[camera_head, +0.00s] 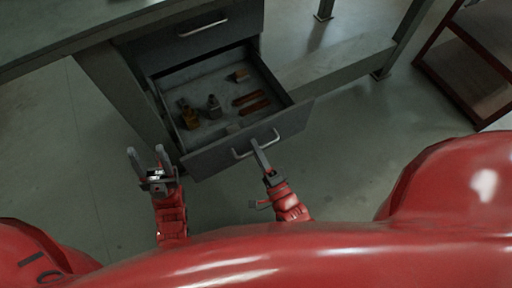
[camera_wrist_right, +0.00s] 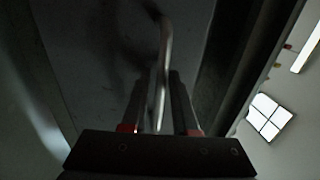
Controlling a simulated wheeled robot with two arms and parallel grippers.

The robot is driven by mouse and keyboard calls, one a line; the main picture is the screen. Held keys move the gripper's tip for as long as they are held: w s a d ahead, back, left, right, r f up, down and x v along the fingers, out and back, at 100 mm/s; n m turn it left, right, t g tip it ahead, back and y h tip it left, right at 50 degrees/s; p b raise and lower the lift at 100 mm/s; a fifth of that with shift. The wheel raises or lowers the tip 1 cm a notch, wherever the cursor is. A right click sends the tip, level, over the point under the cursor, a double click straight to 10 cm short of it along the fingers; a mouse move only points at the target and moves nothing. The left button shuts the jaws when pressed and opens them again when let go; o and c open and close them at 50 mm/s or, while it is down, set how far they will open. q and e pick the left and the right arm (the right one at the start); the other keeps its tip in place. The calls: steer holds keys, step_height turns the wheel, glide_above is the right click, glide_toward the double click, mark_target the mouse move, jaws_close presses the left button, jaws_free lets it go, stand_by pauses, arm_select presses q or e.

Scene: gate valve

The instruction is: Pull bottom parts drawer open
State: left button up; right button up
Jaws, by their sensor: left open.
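The bottom parts drawer (camera_head: 215,157) stands pulled out from under the bench, its tray open to view from above. Its pale bar handle (camera_head: 240,154) is on the front panel. My right gripper (camera_head: 259,148) is at the middle of this handle, with its fingers close together.
Inside the drawer lie a yellow-brown part (camera_head: 189,117), a grey part (camera_head: 213,106), orange-brown bars (camera_head: 252,103) and a tan block (camera_head: 241,75). A closed upper drawer (camera_head: 200,45) is above. A bench leg (camera_head: 122,90) stands left. A red-framed rack (camera_head: 465,70) is at right.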

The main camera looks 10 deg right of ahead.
steer(key=p+v, duration=0.2)
steer(key=v, duration=0.5)
steer(key=shift+s, duration=0.25)
steer(key=shift+d, duration=0.1)
